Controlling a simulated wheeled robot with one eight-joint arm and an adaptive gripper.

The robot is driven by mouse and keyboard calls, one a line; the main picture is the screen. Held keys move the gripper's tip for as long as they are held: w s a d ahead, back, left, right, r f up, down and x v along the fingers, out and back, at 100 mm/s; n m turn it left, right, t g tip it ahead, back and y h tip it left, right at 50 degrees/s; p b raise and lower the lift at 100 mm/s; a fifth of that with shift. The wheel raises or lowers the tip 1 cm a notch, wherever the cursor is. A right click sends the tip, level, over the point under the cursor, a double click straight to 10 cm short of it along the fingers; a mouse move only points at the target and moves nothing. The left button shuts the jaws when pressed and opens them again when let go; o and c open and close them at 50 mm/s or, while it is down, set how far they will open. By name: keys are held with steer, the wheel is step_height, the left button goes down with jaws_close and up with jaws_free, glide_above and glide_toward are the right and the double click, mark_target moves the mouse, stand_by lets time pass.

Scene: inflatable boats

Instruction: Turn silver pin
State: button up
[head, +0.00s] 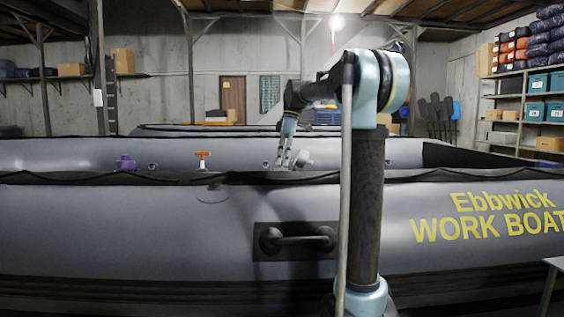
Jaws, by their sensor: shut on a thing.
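My gripper (283,162) reaches over the near tube of the grey boat and points down at the row of fittings on the far tube's inner side. Its fingers are shut on the silver pin, which looks small and pale. A silver-grey piece (304,159) shows just right of the fingertips, and I take it to be part of that pin. The fingers and the near tube's edge hide its lower part, so its turn angle cannot be read.
An orange T-shaped handle (202,157) and a purple knob (125,162) stand further left in the same row. The near boat tube (130,225) with its black grab handle (298,240) lies between my base and the fittings. Shelves (509,105) stand at right.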

steer(key=shift+w, duration=0.1)
stand_by(0.3)
steer(key=o, duration=1.1)
steer(key=shift+w, duration=0.1)
steer(key=shift+c, duration=0.2)
steer(key=v, duration=1.2)
steer(key=shift+f, duration=0.15)
